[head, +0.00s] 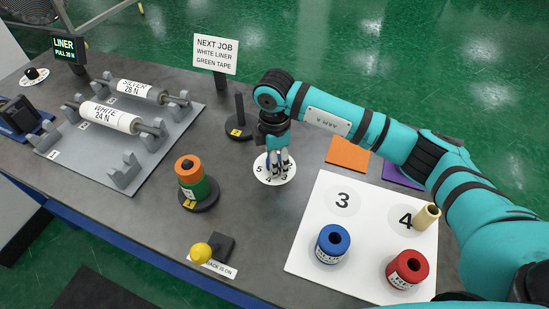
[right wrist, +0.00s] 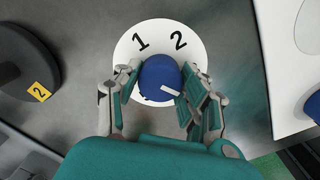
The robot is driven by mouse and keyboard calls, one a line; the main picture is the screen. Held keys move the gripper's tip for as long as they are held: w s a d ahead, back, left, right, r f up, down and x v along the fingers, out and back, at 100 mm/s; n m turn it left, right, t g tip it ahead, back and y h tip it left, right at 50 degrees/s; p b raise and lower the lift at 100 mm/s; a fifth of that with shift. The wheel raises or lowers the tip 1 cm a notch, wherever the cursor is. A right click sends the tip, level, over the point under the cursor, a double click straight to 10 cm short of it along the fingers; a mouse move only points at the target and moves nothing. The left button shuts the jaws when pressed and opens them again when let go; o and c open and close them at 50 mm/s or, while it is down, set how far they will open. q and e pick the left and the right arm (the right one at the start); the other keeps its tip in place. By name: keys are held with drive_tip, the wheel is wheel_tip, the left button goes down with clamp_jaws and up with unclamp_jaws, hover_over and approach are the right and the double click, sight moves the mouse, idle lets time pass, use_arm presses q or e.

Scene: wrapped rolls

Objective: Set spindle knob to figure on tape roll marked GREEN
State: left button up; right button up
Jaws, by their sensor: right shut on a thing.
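My right gripper (head: 277,171) reaches down over a white dial (head: 262,180) in the middle of the table. In the right wrist view, its fingers (right wrist: 158,92) are shut around a blue knob (right wrist: 158,76). The knob's white mark points right and slightly down, clockwise past 2; a finger covers the dial there. Figures 1 and 2 show in the wrist view, and 5, 4 and 3 in the head view. A green tape roll (head: 201,192) sits under an orange roll (head: 188,168) on a black stand; its label is too small to read. My left gripper is not in view.
The sign (head: 215,55) reads NEXT JOB, WHITE LINER, GREEN TAPE. Blue (head: 333,243) and red (head: 407,269) rolls stand on a white board (head: 310,225) at right. An empty post (head: 240,110) stands behind the dial. A yellow knob (head: 201,253) is in front; liner rolls (head: 110,118) lie at left.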

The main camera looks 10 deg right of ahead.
drive_tip(key=m+p, duration=0.1)
drive_tip(key=m, duration=0.4)
drive_tip(key=shift+w+r+m, duration=0.1)
drive_tip(key=shift+w+m, duration=0.05)
drive_tip(key=shift+m, duration=0.15)
idle(0.4)
drive_tip(key=o, duration=1.2)
wheel_tip(320, 180, up, 12)
drive_tip(key=shift+f, duration=0.1)
